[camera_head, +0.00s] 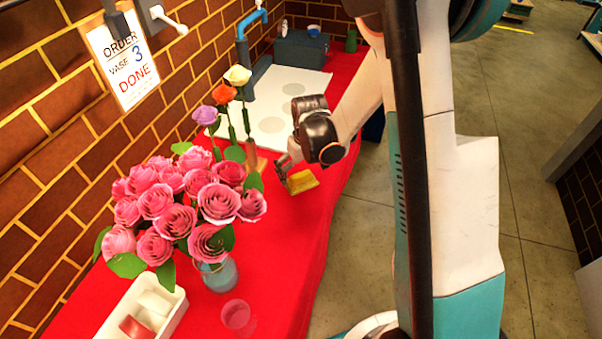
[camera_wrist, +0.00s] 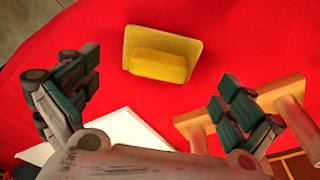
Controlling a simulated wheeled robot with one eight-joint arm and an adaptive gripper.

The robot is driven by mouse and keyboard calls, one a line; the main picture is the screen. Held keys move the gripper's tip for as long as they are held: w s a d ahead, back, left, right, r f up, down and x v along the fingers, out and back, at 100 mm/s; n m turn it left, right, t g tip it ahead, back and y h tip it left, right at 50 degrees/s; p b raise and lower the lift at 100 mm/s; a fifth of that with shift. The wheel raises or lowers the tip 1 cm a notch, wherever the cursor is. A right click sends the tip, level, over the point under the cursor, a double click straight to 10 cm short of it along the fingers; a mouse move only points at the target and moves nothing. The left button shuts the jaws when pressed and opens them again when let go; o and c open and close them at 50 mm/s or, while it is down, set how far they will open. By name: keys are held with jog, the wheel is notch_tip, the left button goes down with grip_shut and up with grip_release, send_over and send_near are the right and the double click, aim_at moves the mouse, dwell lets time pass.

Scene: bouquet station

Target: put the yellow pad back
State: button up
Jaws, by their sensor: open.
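The yellow pad (camera_head: 302,182) lies on the red table near its right edge. In the wrist view the yellow pad (camera_wrist: 160,62) is a flat plate with a raised block along one side, lying on the red cloth. My gripper (camera_head: 284,170) is low over the table, just beside the pad. In the wrist view my gripper (camera_wrist: 158,95) has its two fingers wide apart, with nothing between them. The pad lies beyond the fingers toward the top of that view, apart from both.
A white tray (camera_head: 172,312) with a red and a white pad stands at front left, near a pink cup (camera_head: 237,314). Pink roses (camera_head: 180,205) fill a vase. A wooden holder (camera_wrist: 283,95) is close to my right finger. A white board (camera_head: 280,108) lies farther back.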

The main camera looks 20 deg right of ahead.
notch_tip(320, 180, up, 9)
jog(key=s+p, duration=0.1)
jog(key=p, duration=0.1)
notch_tip(320, 180, up, 13)
jog(key=t, duration=0.2)
send_over(304, 186)
jog(key=s, duration=0.8)
jog(key=s+r+m+t, duration=0.1)
jog(key=s+r+t, duration=0.2)
jog(key=s, duration=1)
jog(key=shift+a+r+m, duration=0.15)
jog(key=shift+r+m, duration=0.25)
jog(key=shift+r, duration=1.1)
